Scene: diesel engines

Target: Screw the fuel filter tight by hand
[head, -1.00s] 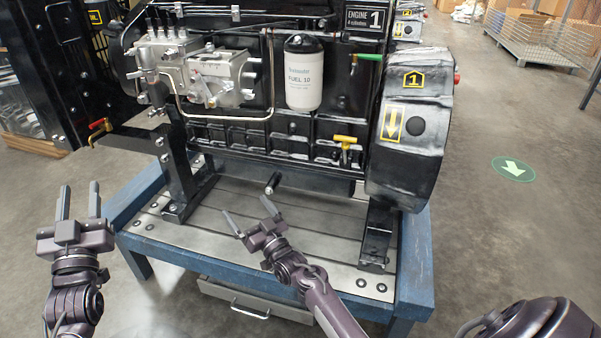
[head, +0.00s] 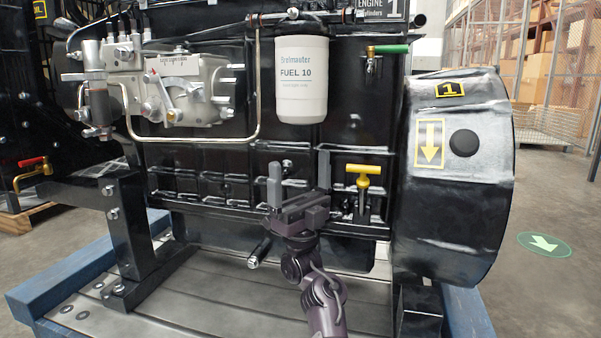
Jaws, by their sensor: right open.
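The fuel filter (head: 301,82) is a white canister labelled "FUEL 10". It hangs upright on the front of the black engine block (head: 365,125), in the upper middle of the head view. Its top meets the metal bracket (head: 285,17) above it. My right gripper (head: 299,175) points upward below the filter, its two fingers apart and nothing between them. A clear gap separates the fingertips from the filter's bottom. My left gripper is out of view.
A yellow T-handle (head: 363,176) stands just right of my right gripper. A green-handled valve (head: 389,50) sits right of the filter, and a thin fuel pipe (head: 257,95) runs close on its left. The flywheel housing (head: 455,215) bulges out at right.

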